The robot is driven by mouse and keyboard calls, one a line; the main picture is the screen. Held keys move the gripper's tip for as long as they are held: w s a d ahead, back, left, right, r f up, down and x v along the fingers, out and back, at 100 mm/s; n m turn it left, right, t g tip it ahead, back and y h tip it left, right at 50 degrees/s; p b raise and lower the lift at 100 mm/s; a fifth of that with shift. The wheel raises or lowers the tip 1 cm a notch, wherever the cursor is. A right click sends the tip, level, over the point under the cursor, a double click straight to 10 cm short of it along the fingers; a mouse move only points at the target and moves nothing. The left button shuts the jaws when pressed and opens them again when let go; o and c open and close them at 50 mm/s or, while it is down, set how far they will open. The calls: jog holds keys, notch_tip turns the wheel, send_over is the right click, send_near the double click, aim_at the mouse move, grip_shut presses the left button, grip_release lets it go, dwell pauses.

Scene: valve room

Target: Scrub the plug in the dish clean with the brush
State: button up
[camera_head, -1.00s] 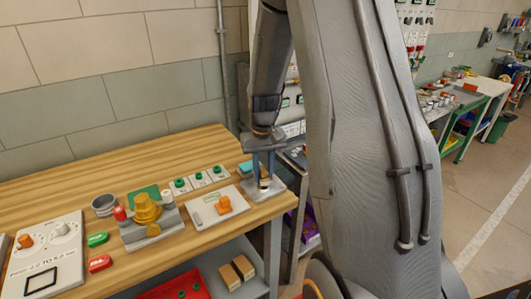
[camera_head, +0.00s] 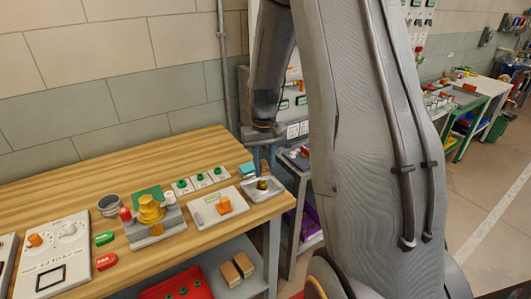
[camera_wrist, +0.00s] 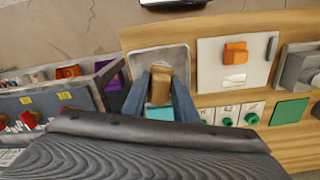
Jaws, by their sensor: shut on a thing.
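The pale dish (camera_head: 272,191) sits at the right end of the wooden bench, and also shows in the wrist view (camera_wrist: 135,65). The dark gold-brown plug (camera_head: 263,184) lies in the dish. My gripper (camera_head: 264,168) is above the dish, with its two blue-grey fingers pointing down. They are shut on a brown block-like thing, apparently the brush (camera_wrist: 160,90), seen between the fingers in the wrist view. Its lower end is close above the plug in the head view; I cannot tell whether they touch.
A blue sponge-like block (camera_head: 246,168) lies just behind the dish. A white plate with an orange knob (camera_head: 224,206) is left of it. Further left stand a yellow valve (camera_head: 149,208) and a grey pot (camera_head: 109,205). The bench's right edge is close to the dish.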

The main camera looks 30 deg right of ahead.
jog(key=shift+r+p, duration=1.35)
jog(key=shift+r, duration=0.85)
